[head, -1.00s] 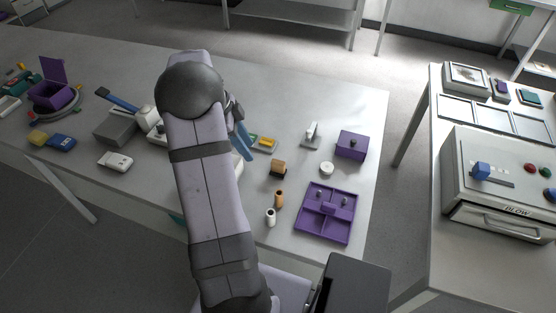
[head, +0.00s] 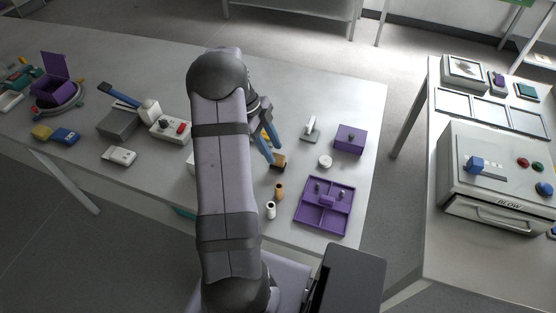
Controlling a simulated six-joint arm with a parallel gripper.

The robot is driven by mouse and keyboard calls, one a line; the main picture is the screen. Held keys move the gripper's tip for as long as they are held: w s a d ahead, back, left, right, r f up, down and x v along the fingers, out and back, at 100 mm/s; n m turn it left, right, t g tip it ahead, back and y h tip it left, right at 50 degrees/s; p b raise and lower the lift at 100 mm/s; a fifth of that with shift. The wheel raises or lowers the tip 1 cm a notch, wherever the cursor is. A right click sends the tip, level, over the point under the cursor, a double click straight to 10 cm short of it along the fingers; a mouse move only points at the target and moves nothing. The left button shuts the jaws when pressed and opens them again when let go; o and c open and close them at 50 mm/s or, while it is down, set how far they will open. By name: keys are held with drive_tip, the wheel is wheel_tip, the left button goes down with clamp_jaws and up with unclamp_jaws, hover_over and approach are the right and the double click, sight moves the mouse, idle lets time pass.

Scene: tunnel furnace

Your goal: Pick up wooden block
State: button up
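The wooden block (head: 279,163) is small and tan with a dark lower part. It stands on the table right of my arm, partly hidden by my gripper. My gripper (head: 276,156) has two blue fingers that point down at the block. The fingers are spread apart, with their tips at the block's near-left and far sides. I cannot tell whether either finger touches it.
A brown cylinder (head: 279,192) and a white cylinder (head: 270,210) stand in front of the block. A white round piece (head: 325,161), a purple box (head: 350,139) and a purple divided tray (head: 324,232) are to the right. My arm hides part of the table.

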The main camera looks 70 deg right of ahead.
sight(277, 155)
drive_tip(key=shift+p+x, duration=1.15)
drive_tip(key=shift+x, duration=1.15)
drive_tip(key=shift+s+d+r, duration=0.1)
drive_tip(key=shift+d, duration=0.05)
clamp_jaws()
